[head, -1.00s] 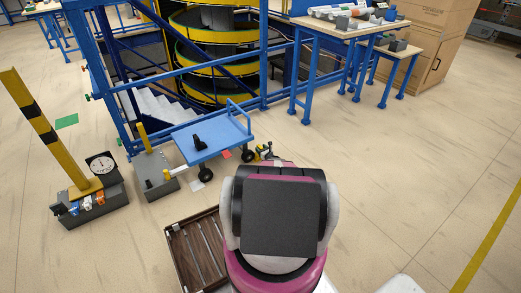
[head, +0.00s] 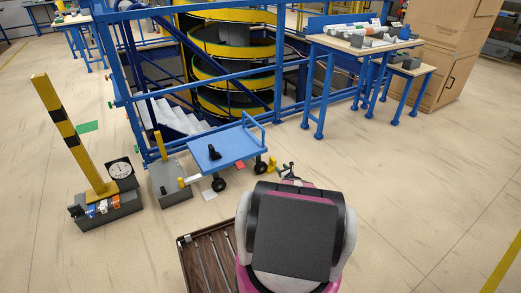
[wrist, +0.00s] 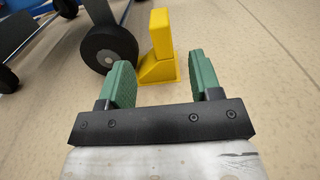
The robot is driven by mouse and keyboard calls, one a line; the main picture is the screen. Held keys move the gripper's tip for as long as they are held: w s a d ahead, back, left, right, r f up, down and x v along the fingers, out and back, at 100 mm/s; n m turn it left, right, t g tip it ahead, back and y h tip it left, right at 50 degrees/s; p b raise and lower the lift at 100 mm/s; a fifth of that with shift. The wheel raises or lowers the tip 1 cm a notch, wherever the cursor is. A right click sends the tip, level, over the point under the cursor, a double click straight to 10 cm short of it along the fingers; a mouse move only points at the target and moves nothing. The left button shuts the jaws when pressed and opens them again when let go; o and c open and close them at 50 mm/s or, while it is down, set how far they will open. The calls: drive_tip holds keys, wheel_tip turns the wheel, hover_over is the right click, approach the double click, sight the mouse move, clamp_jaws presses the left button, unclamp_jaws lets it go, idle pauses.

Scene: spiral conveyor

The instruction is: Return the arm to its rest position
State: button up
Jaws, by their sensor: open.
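My gripper (wrist: 162,75) is open in the wrist view. Its two green pads stand apart with nothing held between them. Beyond the pads, a yellow block (wrist: 160,45) with a sloped foot stands on the floor next to a black cart wheel (wrist: 109,50). In the head view, my arm is stretched low ahead of my body, and its pink and black links hide most of the wrist. A small dark part of my gripper (head: 287,169) shows past the links, near the blue cart's right wheel.
The blue cart (head: 225,148) is close ahead. A grey base with a striped post (head: 68,130) and a dial (head: 121,170) stands left. A brown slatted tray (head: 186,262) lies beside my arm. The spiral conveyor (head: 230,50) stands behind blue rails. Floor at right is clear.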

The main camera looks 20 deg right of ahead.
drive_tip(key=s+a+r+n+g+y, duration=0.25)
drive_tip(key=a+r+n, duration=0.45)
drive_tip(key=a, duration=0.5)
drive_tip(key=s+a+r+n+g+y, duration=0.25)
drive_tip(key=a+r+n+g, duration=0.2)
drive_tip(key=a+r, duration=0.6)
drive_tip(key=s+a+r+n+g+y, duration=0.1)
drive_tip(key=a+r+n+g+y, duration=0.2)
drive_tip(key=a+r+n, duration=0.7)
drive_tip(key=s+a+r+n+g+h, duration=0.2)
drive_tip(key=s+a+r, duration=0.4)
drive_tip(key=s, duration=0.3)
drive_tip(key=s+a+r+n+g+h, duration=0.3)
drive_tip(key=s+a+r+n, duration=0.3)
drive_tip(key=s, duration=0.4)
drive_tip(key=s+a+r+n+g+h, duration=0.3)
drive_tip(key=s+a+r, duration=0.4)
drive_tip(key=s, duration=0.3)
drive_tip(key=shift+s+r+n+h, duration=0.2)
drive_tip(key=shift+r+n+h, duration=0.45)
drive_tip(key=shift+n+h, duration=0.4)
drive_tip(key=shift+a, duration=0.1)
